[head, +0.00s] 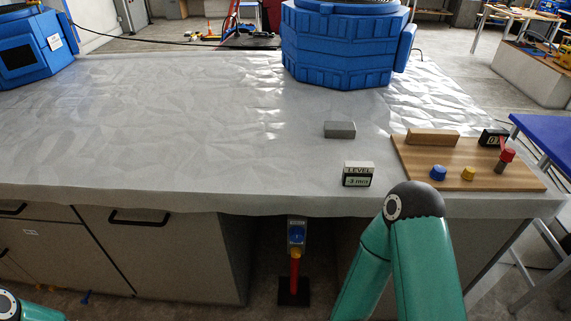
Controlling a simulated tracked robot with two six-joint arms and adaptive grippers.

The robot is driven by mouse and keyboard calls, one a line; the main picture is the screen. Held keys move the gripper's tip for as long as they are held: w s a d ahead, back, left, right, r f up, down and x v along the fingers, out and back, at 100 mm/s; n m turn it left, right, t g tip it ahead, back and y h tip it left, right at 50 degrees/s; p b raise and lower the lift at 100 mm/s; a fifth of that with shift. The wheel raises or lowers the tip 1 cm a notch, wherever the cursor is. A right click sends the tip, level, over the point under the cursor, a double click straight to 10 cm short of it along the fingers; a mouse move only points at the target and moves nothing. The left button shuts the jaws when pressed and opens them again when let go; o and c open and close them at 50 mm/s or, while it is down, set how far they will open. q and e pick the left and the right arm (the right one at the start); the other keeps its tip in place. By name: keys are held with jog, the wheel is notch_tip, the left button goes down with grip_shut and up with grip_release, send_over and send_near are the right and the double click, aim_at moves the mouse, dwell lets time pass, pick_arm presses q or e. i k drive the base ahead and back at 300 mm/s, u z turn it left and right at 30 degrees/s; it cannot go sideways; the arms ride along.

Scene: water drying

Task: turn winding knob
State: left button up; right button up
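A wooden board (408,165) lies at the right front of the table. On it are a blue knob (437,173), a yellow knob (469,174) and a red-topped piece (506,156) with a lever-like part on a dark stem. I cannot tell which of these is the winding knob. A small dark display (493,138) stands at the board's back right, its reading partly covered by the red piece. A wooden block (432,136) is at the board's back edge. Neither of my grippers shows. My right arm's teal links rise in front of the table, below the board; only a bit of my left arm shows at bottom left.
A box marked LEVEL (358,174) stands left of the board, with a grey block (340,130) behind it. Large blue housings (340,45) and (30,48) sit at the back. The left and middle tabletop (160,130) is clear.

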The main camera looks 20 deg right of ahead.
aim_at(296, 234)
jog(key=z, duration=0.8)
jog(key=k, duration=0.85)
jog(key=u, duration=0.15)
